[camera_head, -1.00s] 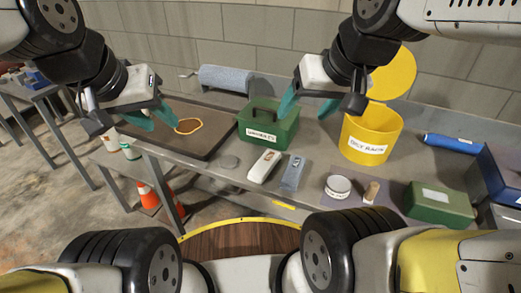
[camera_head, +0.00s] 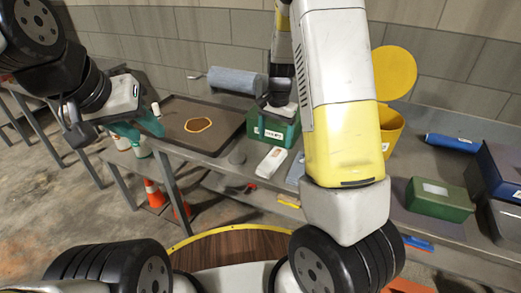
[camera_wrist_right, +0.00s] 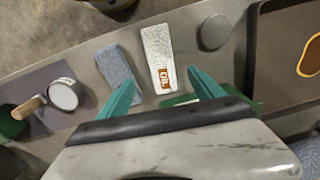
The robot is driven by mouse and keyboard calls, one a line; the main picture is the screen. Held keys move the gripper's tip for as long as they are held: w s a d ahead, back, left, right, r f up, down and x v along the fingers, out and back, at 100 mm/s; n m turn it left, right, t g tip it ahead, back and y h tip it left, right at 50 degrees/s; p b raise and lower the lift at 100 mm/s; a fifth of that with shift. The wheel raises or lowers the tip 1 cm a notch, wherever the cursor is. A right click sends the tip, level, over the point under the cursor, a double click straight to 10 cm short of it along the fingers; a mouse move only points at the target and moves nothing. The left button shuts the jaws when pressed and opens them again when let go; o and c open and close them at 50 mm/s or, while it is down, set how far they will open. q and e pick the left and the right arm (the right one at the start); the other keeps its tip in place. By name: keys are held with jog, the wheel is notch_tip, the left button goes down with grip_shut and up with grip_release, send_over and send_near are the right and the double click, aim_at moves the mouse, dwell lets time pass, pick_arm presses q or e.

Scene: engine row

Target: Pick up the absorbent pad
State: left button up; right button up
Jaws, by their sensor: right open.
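The absorbent pad (camera_head: 271,161) appears to be the flat white, speckled piece with an orange-brown OIL label, lying on the grey bench. It also shows in the right wrist view (camera_wrist_right: 157,55). My right gripper (camera_wrist_right: 160,82) is open and empty. In the right wrist view its teal fingers are apart, with the pad lying between and just beyond their tips. In the head view my right arm crosses the bench, and its gripper is over the green box, partly hidden. My left gripper (camera_head: 145,125) looks open and empty at the bench's left end.
A blue-grey folded cloth (camera_wrist_right: 120,70) lies beside the pad, and a grey disc (camera_wrist_right: 215,31) on its other side. A green box (camera_head: 275,136) stands behind the pad. A dark tray (camera_head: 176,137) lies to the left. A yellow bin (camera_head: 393,124) and another green box (camera_head: 438,199) are to the right.

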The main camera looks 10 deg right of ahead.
aim_at(273, 158)
jog(key=shift+w+f, duration=0.25)
jog(key=shift+f, duration=0.85)
jog(key=f, duration=0.7)
jog(key=shift+w+f, duration=0.25)
jog(key=shift+f, duration=0.05)
jog(key=c, duration=1.4)
jog(key=shift+r, duration=0.1)
jog(key=shift+c, duration=0.2)
